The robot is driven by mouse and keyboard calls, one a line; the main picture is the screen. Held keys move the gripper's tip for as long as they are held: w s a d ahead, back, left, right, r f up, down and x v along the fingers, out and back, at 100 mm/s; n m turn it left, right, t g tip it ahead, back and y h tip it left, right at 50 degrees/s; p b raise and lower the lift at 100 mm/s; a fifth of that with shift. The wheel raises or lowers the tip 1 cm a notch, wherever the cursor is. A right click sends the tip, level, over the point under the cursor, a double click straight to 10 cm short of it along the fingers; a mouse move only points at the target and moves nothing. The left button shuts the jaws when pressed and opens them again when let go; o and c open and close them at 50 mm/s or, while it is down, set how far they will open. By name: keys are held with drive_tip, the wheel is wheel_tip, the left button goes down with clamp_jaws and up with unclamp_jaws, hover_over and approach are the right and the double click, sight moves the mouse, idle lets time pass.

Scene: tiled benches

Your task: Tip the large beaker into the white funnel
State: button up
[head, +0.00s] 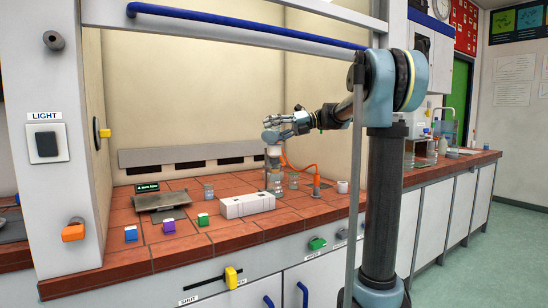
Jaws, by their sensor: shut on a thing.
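My gripper (271,130) is raised above the tiled bench inside the fume cupboard, its fingers pointing left. It is shut on a pale, glassy vessel, which looks like the large beaker (272,138). The vessel is small in view and partly hidden by the fingers, so its tilt and contents cannot be told. A white funnel (273,151) shows just below the gripper, over a clear glass vessel (275,181) on the bench. Whether the beaker touches the funnel cannot be told.
An orange burner (316,186) with a hose stands right of the funnel. A white block (246,205), a small glass beaker (208,191) and a grey balance (160,200) stand to the left. Small coloured blocks (169,226) lie near the front edge. A raised sash bar (245,27) crosses above.

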drive_tip(key=shift+r+m, duration=0.3)
drive_tip(key=shift+m, duration=0.1)
idle(3.7)
drive_tip(key=shift+f+n, duration=0.25)
drive_tip(key=shift+n, duration=0.05)
idle(0.4)
drive_tip(key=shift+r+n+t, duration=0.1)
drive_tip(key=shift+n+t, duration=0.2)
drive_tip(key=shift+n, duration=0.4)
drive_tip(key=shift+h, duration=0.3)
drive_tip(key=shift+w+n+t, duration=0.2)
drive_tip(key=shift+n+t, duration=0.3)
drive_tip(key=shift+n, duration=0.4)
